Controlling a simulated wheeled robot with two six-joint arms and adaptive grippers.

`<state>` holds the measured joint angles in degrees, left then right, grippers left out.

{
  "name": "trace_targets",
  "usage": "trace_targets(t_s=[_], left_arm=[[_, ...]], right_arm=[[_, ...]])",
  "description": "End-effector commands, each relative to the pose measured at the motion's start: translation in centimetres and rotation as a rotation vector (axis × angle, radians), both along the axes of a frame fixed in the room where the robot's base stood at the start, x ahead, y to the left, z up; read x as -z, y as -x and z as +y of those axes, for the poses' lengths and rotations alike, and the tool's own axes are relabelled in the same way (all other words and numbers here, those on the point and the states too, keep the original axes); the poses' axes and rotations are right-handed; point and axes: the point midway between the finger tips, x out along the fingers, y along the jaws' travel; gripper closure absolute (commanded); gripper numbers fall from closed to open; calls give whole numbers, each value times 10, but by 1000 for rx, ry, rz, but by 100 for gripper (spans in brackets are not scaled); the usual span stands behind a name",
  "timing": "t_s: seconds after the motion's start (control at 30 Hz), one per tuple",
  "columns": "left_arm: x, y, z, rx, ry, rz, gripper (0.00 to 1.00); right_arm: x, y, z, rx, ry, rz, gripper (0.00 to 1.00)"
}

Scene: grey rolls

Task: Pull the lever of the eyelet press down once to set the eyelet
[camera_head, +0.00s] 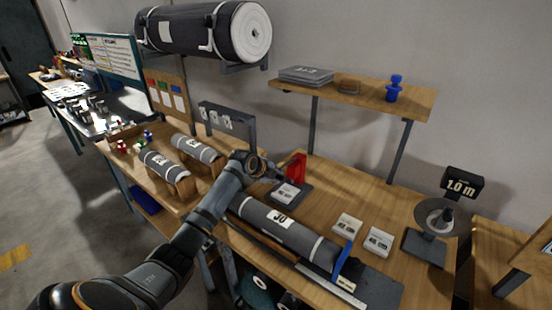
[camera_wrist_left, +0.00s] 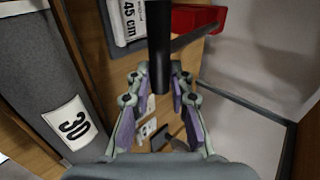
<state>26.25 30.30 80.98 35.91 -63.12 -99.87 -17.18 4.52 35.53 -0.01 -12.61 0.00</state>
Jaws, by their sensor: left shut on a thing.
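The eyelet press is a red upright body (camera_head: 297,168) at the back of the workbench, beside a dark plate. Its red part also shows at the top of the left wrist view (camera_wrist_left: 198,19). My left gripper (camera_head: 281,177) is at the press, reaching in from the left. In the left wrist view, the black lever grip (camera_wrist_left: 160,55) stands between the two fingers of the left gripper (camera_wrist_left: 159,82), which is shut on it. The eyelet is not visible. My right gripper is not in view.
A grey roll marked 30 (camera_head: 282,222) lies along the bench in front of the press. White labelled blocks (camera_head: 348,225) and a black stand (camera_head: 425,248) are to the right. A shelf (camera_head: 350,97) hangs above. Some bench top between press and stand is clear.

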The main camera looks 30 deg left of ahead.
Motion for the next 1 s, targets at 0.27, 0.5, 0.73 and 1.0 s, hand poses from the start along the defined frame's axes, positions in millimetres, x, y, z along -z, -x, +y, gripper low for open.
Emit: trace_targets(t_s=[0.27,0.5,0.73,1.0], left_arm=[[2,1,0,0,1,5,93],[11,1,0,0,1,5,92],[20,2,0,0,1,5,93],[20,2,0,0,1,5,93]], right_arm=[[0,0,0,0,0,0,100],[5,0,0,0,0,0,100],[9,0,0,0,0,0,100],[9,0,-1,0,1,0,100]])
